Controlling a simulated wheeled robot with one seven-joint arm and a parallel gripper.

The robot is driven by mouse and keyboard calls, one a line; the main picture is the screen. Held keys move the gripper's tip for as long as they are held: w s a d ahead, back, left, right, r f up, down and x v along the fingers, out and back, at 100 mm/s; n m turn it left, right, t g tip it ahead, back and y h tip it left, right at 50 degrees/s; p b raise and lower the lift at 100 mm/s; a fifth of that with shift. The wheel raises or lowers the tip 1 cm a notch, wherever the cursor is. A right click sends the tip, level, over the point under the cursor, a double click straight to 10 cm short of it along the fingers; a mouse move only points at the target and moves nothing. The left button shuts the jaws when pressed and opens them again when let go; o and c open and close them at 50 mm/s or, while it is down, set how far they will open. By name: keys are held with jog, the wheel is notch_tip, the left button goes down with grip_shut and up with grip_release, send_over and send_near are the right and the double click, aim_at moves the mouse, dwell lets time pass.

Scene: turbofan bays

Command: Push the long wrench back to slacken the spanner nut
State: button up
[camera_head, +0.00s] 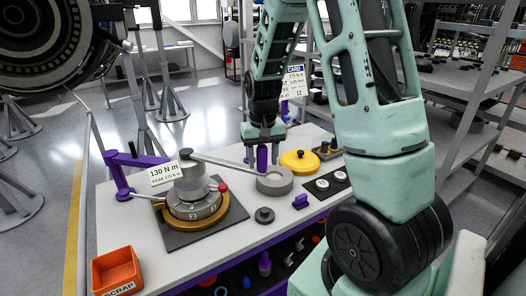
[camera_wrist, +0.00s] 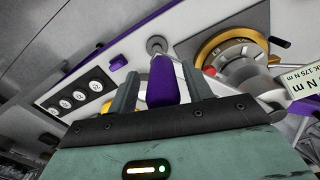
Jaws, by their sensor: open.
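The long wrench (camera_head: 222,164) is a grey bar reaching from the top of the round fixture towards my gripper, with an upright purple handle (camera_head: 262,158) at its far end. My gripper (camera_head: 263,143) is over this handle, with its jaws open. In the wrist view the purple handle (camera_wrist: 166,82) stands between the two fingers (camera_wrist: 160,90); I cannot tell whether they touch it. The round grey fixture (camera_head: 194,207) sits in a gold ring on a dark mat. The spanner nut cannot be made out clearly beneath the wrench head.
A grey ring (camera_head: 274,183), yellow disc (camera_head: 299,161), small dark knob (camera_head: 264,215) and purple block (camera_head: 300,201) are on the bench.

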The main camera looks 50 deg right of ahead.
notch_tip(320, 180, up, 17)
jog(key=b, duration=0.3)
jog(key=shift+r, duration=0.2)
dwell(0.4)
jog(key=s+a+f+n+b, duration=0.2)
jog(key=a+f+n, duration=0.3)
jog(key=a, duration=0.7)
jog(key=s+a+f+n+b, duration=0.2)
jog(key=a+f, duration=0.5)
jog(key=a, duration=0.5)
jog(key=s+a+f+n+b, duration=0.1)
jog(key=s+a+f+n, duration=0.2)
jog(key=s, duration=0.4)
jog(key=s+a+f+n+b, duration=0.1)
jog(key=s+a+f+n, duration=0.3)
jog(key=s+a+f, duration=0.2)
jog(key=shift+s+a+y, duration=0.3)
jog(key=shift+s+a, duration=0.45)
jog(key=shift+s, duration=0.3)
